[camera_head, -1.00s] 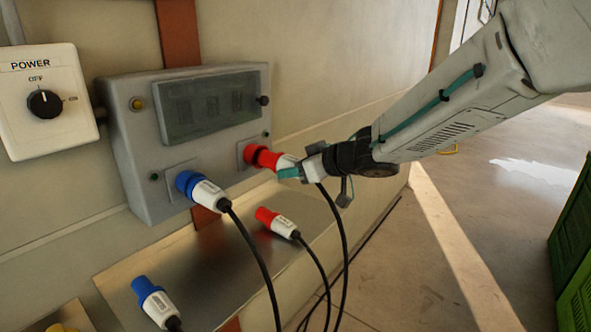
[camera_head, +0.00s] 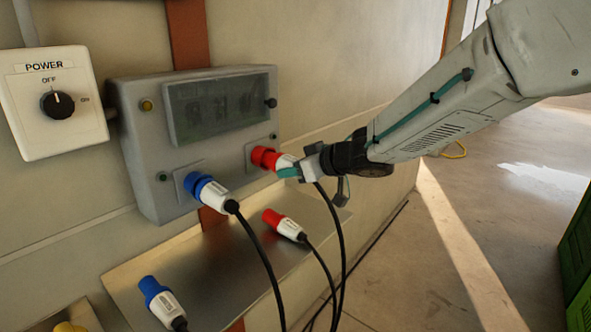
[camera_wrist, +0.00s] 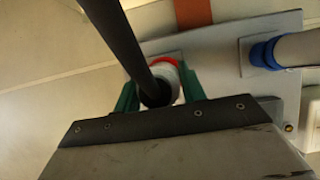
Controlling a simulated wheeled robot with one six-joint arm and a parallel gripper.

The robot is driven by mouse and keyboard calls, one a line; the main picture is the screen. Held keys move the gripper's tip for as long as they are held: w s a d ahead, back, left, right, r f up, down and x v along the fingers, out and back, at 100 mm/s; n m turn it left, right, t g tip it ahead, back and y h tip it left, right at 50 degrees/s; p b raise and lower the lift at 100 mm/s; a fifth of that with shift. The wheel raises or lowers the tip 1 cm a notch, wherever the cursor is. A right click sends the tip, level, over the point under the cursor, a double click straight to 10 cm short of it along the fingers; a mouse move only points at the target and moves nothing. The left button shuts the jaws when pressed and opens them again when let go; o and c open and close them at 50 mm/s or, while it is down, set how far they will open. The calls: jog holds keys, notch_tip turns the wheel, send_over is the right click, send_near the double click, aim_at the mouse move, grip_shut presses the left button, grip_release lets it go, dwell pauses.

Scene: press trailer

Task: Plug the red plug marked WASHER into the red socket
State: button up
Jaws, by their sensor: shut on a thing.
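My gripper (camera_head: 292,173) is shut on a red plug with a white body (camera_head: 284,162), its green fingers on either side of the body. In the wrist view my gripper (camera_wrist: 158,92) holds the plug's white body (camera_wrist: 174,76), with a red ring beyond it. The plug's red end meets the red socket (camera_head: 261,156) at the grey box's lower right; how deep it sits I cannot tell. A second red plug (camera_head: 284,224) lies on the metal shelf. I cannot read the label on either red plug.
A blue plug (camera_head: 211,193) sits in the grey box's (camera_head: 146,133) left socket. Another blue plug (camera_head: 161,301) lies on the shelf (camera_head: 215,262). A POWER switch (camera_head: 57,104) points to OFF. Black cables hang in front. Green crates (camera_head: 575,250) stand at right.

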jog(key=shift+w+a, duration=0.75)
jog(key=shift+a, duration=0.2)
jog(key=o, duration=1.2)
jog(key=shift+r, duration=0.1)
jog(key=s+d+r+m+t+h, duration=0.2)
jog(key=s+d+r+m+h, duration=0.15)
jog(key=d, duration=0.65)
jog(key=s+d+r+m+t+h, duration=0.2)
jog(key=d+r+h, duration=0.15)
jog(key=d, duration=0.65)
jog(key=s+d+m+g+h, duration=0.1)
jog(key=s+d+m+h, duration=0.2)
jog(key=s+d+h, duration=0.35)
jog(key=s+d+f+g+y, duration=0.1)
jog(key=s+f+g, duration=0.2)
jog(key=s, duration=0.6)
jog(key=s+d+f+m+g+y, duration=0.1)
jog(key=s+f+g, duration=0.1)
jog(key=s, duration=0.7)
jog(key=s+d+f+m+g+y, duration=0.1)
jog(key=s+d+f+g, duration=0.1)
jog(key=s, duration=0.7)
jog(key=shift+s+f+g, duration=0.15)
jog(key=shift+f+g, duration=0.7)
jog(key=shift+g, duration=0.55)
